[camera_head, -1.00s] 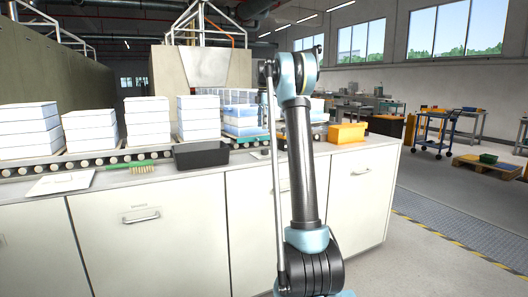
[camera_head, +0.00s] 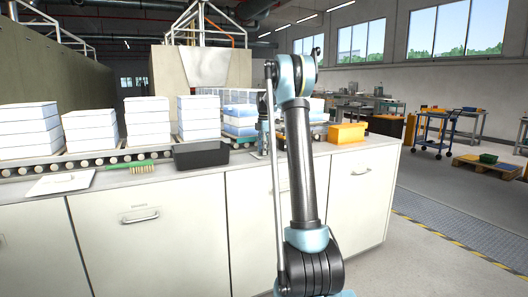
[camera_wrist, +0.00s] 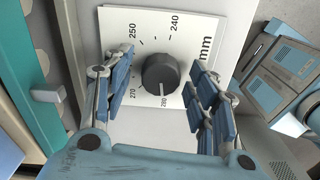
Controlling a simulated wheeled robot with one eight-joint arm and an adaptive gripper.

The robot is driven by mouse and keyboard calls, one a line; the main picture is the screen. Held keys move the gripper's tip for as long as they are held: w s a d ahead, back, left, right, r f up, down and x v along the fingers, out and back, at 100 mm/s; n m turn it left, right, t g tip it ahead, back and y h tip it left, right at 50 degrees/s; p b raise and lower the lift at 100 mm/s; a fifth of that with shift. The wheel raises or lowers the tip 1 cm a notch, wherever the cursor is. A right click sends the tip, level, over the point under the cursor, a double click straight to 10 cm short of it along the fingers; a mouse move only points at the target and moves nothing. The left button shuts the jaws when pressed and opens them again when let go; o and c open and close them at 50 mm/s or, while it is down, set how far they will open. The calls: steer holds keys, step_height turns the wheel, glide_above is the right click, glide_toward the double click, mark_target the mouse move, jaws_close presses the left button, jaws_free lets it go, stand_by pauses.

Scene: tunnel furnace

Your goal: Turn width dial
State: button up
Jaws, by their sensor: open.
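The width dial (camera_wrist: 160,72) is a round dark grey knob on a white scale plate (camera_wrist: 185,25) in the wrist view. The plate reads "mm" with numbers from 240 to 280. A pale mark on the knob's lower edge faces about 280. My gripper (camera_wrist: 163,66) is open, with blue padded fingers on the left and right of the knob. Gaps show between the knob and both fingers. In the head view my arm hides the dial, and the gripper cannot be made out clearly.
A black bin (camera_head: 201,155), a green-handled brush (camera_head: 140,167) and an orange bin (camera_head: 347,133) sit on the white counter (camera_head: 160,235). Stacked white boxes (camera_head: 145,118) stand on rollers behind. In the wrist view a grey-blue cabinet (camera_wrist: 280,75) is at the right.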

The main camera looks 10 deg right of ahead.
steer(key=c, duration=1.1)
steer(key=shift+o, duration=0.2)
